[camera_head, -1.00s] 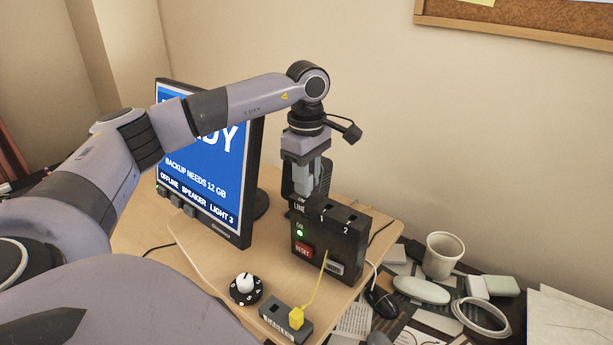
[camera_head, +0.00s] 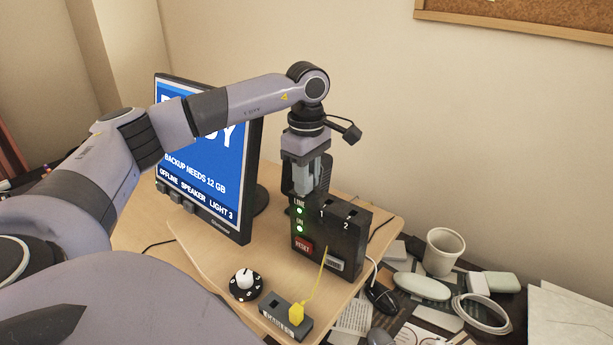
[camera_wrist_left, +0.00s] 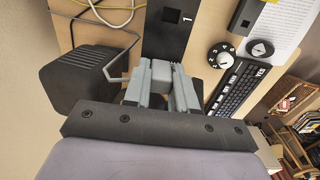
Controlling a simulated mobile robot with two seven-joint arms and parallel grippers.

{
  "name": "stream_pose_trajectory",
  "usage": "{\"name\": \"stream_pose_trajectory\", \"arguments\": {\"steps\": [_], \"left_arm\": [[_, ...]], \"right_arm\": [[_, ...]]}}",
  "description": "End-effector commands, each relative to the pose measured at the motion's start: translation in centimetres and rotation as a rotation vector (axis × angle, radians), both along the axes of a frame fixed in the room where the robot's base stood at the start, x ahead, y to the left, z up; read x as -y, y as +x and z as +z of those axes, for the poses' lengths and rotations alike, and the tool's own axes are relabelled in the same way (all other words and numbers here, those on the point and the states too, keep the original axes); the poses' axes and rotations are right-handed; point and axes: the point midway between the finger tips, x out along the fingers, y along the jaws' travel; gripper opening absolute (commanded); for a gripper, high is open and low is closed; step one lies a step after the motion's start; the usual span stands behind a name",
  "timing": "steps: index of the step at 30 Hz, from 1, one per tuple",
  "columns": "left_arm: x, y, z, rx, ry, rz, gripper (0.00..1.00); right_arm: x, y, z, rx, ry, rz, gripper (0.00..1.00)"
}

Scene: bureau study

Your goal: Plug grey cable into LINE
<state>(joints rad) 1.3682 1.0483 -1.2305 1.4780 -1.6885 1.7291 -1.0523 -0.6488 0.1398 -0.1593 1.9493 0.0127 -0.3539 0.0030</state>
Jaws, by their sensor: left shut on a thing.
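The black box (camera_head: 345,245) stands on the desk, with openings marked 1 and 2 on top and a LINE label at its left end. My left gripper (camera_head: 306,190) points down over that LINE end. In the left wrist view, its fingers (camera_wrist_left: 162,88) are shut on a grey plug (camera_wrist_left: 161,70), with a grey cable (camera_wrist_left: 114,72) looping off beside it. The plug is at the box's LINE end; the LINE opening itself is hidden under plug and fingers. Green lights glow beneath both LINE and ON. My right gripper is out of view.
A monitor (camera_head: 205,165) stands close left of the box. A dark block (camera_wrist_left: 75,75) stands beside the gripper. A black dial (camera_head: 245,283) and a small grey box with a yellow plug (camera_head: 296,313) are in front. A cup (camera_head: 443,251) and clutter lie to the right.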

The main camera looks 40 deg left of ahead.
Motion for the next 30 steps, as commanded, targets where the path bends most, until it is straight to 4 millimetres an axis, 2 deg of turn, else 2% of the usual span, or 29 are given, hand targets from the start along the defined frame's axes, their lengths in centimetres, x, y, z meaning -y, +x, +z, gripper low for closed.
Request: {"name": "stream_pose_trajectory", "arguments": {"steps": [9, 10, 12, 23, 30], "left_arm": [[0.0, 0.0, -0.1, 0.0, 0.0, 0.0, 0.0], [0.0, 0.0, -0.1, 0.0, 0.0, 0.0, 0.32], [0.0, 0.0, -0.1, 0.0, 0.0, 0.0, 0.55], [0.0, 0.0, 0.3, 0.001, 0.0, 0.0, 0.56], [0.1, 0.1, 3.9, 0.003, -0.002, 0.0, 0.56]], "right_arm": [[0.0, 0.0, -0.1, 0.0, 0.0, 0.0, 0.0], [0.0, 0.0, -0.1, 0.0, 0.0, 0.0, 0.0], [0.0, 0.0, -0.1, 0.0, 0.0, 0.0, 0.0], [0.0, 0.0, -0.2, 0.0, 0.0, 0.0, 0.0], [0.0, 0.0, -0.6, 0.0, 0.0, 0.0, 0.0]]}}
